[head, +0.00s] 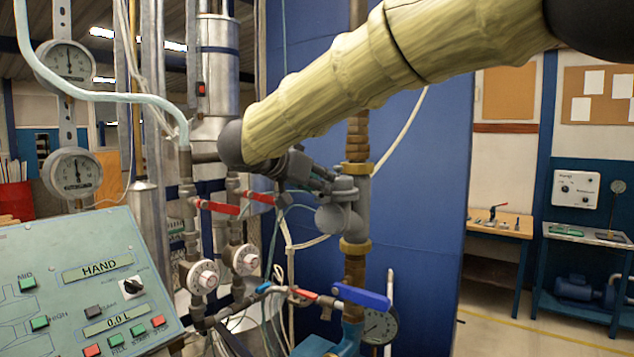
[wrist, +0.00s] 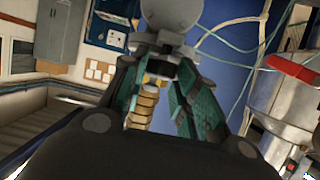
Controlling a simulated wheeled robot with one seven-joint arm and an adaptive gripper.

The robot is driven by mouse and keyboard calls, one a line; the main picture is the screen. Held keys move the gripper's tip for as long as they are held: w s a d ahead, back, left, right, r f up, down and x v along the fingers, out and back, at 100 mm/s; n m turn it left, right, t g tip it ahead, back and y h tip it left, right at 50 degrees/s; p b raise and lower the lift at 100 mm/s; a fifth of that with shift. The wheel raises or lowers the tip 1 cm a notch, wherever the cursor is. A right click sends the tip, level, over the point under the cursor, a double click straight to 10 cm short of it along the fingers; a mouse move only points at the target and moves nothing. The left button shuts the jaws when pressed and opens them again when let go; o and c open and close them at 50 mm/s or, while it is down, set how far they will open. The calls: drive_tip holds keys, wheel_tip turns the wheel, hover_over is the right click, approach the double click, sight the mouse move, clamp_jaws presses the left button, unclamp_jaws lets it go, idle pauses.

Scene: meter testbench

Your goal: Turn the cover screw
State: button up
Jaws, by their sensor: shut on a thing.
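The grey water meter body (head: 338,219) sits in the vertical pipe in front of the blue panel, between brass fittings. In the wrist view its round grey part (wrist: 170,12) shows at the top edge. My gripper (head: 328,184) reaches the upper left side of the meter. In the wrist view my gripper's (wrist: 161,62) teal-lined fingers close in on a small grey part at the meter, which I take to be the cover screw (wrist: 160,48). The fingertips and my arm hide most of the screw; its turn angle cannot be read.
A green control panel (head: 82,285) stands at the lower left. Red-handled valves (head: 216,207), a blue lever (head: 361,297) and thin hoses are close below and left of the meter. A workbench (head: 500,226) is far right, with open floor before it.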

drive_tip(key=shift+a+r+m+h+p, duration=0.15)
drive_tip(key=shift+m+h+p, duration=0.15)
drive_tip(key=shift+p, duration=0.4)
drive_tip(key=shift+w+a+m+g+h+p, duration=0.15)
drive_tip(key=shift+m+g+h+p, duration=0.6)
drive_tip(key=shift+m+g+p, duration=0.6)
drive_tip(key=shift+w+m+g+h+p, duration=0.2)
drive_tip(key=shift+m+g+h+p, duration=0.5)
drive_tip(key=shift+m+g+p, duration=0.6)
drive_tip(key=shift+w+a+m+g+h+p, duration=0.15)
drive_tip(key=shift+m+g+h+p, duration=0.7)
drive_tip(key=shift+p, duration=0.85)
drive_tip(key=shift+d+g, duration=0.1)
drive_tip(key=shift+g, duration=0.2)
drive_tip(key=o, duration=1)
drive_tip(key=shift+f, duration=0.2)
